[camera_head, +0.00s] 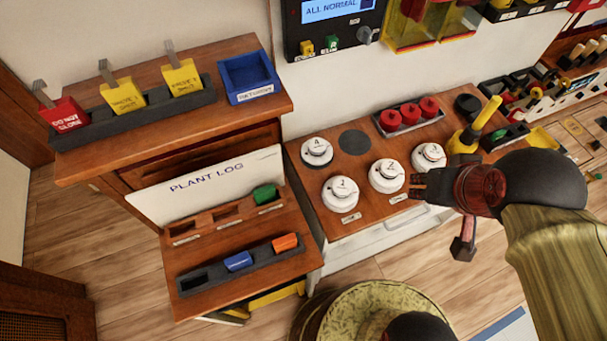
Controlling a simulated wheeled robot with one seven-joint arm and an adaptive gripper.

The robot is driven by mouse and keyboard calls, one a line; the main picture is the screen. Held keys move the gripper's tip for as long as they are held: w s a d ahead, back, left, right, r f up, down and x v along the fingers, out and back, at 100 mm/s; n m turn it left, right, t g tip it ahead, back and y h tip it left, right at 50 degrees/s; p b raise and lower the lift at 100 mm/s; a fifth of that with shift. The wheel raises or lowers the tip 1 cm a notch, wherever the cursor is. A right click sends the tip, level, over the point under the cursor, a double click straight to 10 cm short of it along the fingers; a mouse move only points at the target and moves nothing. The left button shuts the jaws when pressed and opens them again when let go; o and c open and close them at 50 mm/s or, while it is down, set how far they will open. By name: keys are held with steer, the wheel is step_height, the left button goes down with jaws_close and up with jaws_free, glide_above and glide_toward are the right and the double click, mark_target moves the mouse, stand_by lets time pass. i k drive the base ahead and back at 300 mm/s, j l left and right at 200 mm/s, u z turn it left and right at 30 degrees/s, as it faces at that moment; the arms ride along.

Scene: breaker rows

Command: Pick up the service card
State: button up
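I cannot tell which item is the service card; nothing readable carries that name. Small coloured pieces stand in the slotted desk beneath the white PLANT LOG panel (200,187): a green one (264,194) in the upper row, and a blue one (238,261) and an orange one (286,242) in the lower dark rack. My gripper (416,186) is at the right, over the wooden counter by the white numbered dials, apart from these pieces. Its fingers point left and hold nothing visible; their opening is too small to judge.
A shelf holds one red tag (63,116), two yellow tags (123,95) and a blue tray (247,77). White dials (341,193) and red knobs (408,114) stand on the counter (305,188). A round yellowish stool-like top (350,310) is in front. Wooden floor shows lower left.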

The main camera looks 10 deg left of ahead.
mark_target(285, 244)
steer(key=u, duration=1.6)
steer(key=z, duration=0.8)
steer(key=k+j+z, duration=0.25)
steer(key=z, duration=0.2)
steer(key=k+j+z, duration=0.15)
steer(key=z, duration=0.3)
steer(key=k+z, duration=0.6)
steer(key=k, duration=0.55)
